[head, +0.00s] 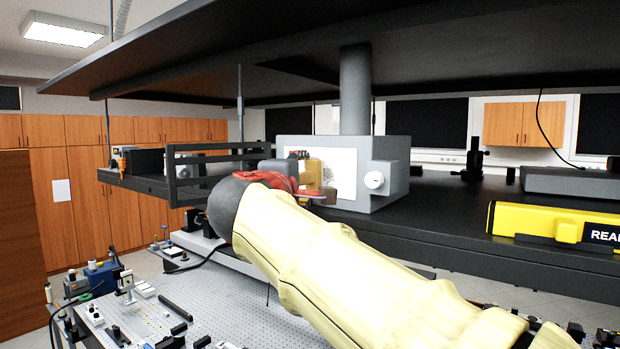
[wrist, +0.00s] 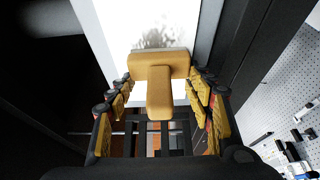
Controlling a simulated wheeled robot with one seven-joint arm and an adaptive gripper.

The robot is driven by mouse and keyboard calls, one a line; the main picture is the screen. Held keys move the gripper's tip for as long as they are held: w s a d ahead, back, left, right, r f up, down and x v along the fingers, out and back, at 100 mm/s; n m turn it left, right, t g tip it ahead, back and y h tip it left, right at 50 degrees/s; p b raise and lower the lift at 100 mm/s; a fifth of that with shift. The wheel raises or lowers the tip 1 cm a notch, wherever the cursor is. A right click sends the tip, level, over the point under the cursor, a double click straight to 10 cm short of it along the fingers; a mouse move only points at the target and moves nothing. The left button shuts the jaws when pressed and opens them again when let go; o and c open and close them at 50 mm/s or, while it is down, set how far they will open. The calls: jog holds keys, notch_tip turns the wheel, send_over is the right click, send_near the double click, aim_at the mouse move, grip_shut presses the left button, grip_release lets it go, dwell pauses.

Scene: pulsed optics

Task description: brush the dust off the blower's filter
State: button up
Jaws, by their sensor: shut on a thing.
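The blower is a grey box (head: 391,155) on the black shelf, with a knob on its front and a thick duct rising from its top. Its filter is a white panel (head: 345,178) on the front face, with grey dust specks. In the wrist view the filter (wrist: 185,22) has a grey dust smudge just beyond the brush. My gripper (head: 297,186) is in front of the filter's left part, shut on the tan brush (head: 311,172). In the wrist view the brush (wrist: 160,90) lies between the fingers, its wide head toward the filter. Whether the bristles touch is unclear.
A black railed rack (head: 215,170) is left of the blower. A black upper shelf (head: 250,45) hangs overhead. A yellow sign (head: 540,222) stands on the shelf at right. The perforated optical table (head: 235,300) below holds many small parts.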

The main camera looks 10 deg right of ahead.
aim_at(332, 169)
jog(key=shift+w+a+r+p, duration=0.8)
jog(key=shift+w+a+r, duration=0.05)
jog(key=shift+w+a, duration=0.6)
jog(key=shift+s+d+f+b, duration=0.1)
jog(key=shift+s+d+b, duration=2.65)
jog(key=shift+s+d, duration=1.05)
jog(key=shift+w, duration=0.1)
jog(key=w+a+p, duration=0.2)
jog(key=w+a, duration=0.5)
jog(key=shift+w+a, duration=0.2)
jog(key=shift+a, duration=0.1)
